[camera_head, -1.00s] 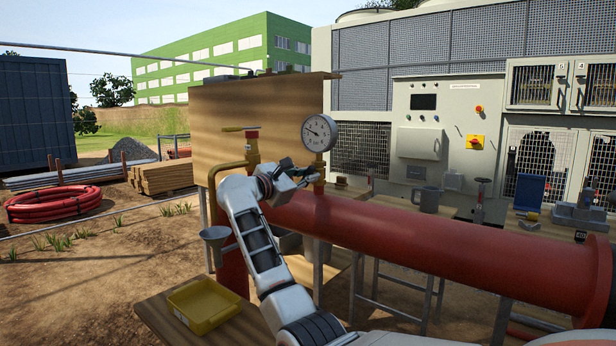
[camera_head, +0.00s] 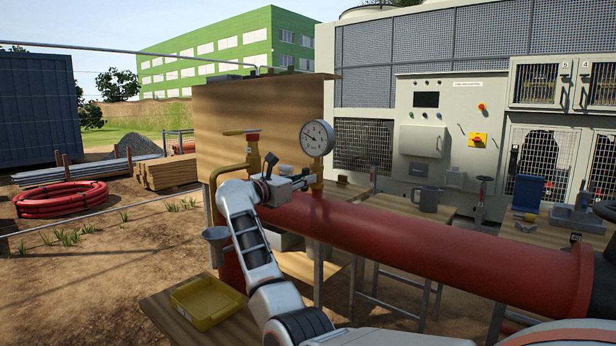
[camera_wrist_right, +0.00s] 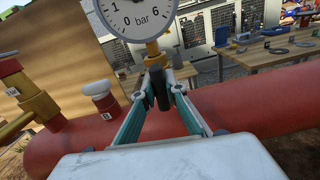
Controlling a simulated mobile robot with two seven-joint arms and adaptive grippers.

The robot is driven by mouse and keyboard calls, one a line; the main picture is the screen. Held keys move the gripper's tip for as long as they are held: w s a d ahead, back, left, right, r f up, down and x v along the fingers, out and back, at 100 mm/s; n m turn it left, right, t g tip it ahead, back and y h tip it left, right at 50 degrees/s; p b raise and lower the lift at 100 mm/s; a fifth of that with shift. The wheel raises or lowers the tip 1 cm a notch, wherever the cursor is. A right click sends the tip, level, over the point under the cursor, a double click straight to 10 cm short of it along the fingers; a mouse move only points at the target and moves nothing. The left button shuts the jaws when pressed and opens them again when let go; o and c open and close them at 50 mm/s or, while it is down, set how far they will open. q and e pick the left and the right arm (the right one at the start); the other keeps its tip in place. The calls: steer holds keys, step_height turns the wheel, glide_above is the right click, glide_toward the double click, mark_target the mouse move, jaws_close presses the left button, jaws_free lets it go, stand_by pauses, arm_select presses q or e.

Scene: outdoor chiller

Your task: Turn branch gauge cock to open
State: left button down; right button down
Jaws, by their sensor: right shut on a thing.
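The round white pressure gauge (camera_head: 317,138) stands on a short brass stem (camera_head: 317,168) above the thick red pipe (camera_head: 400,224). It also shows at the top of the wrist view (camera_wrist_right: 140,12), where its dial reads "bar". My right gripper (camera_head: 306,182) is at the stem just below the gauge. In the wrist view, my right gripper's fingertips (camera_wrist_right: 159,88) close on the dark handle of the gauge cock (camera_wrist_right: 159,92), in front of the brass fitting. The fingers hide part of the handle, so its exact angle is hard to tell. My left gripper is not in view.
A brass pipe with a yellow lever valve (camera_head: 252,150) stands left of the gauge. A wooden board (camera_head: 260,112) rises behind. A yellow tray (camera_head: 207,302) lies low in front. Benches with a grey mug (camera_head: 428,199) and fittings are at right.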

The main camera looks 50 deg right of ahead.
steer(key=shift+n, duration=0.5)
steer(key=c, duration=2)
jaws_free()
steer(key=shift+c, duration=0.2)
steer(key=shift+a, duration=0.1)
steer(key=s+a, duration=0.1)
steer(key=a, duration=1)
steer(key=shift+a, duration=0.4)
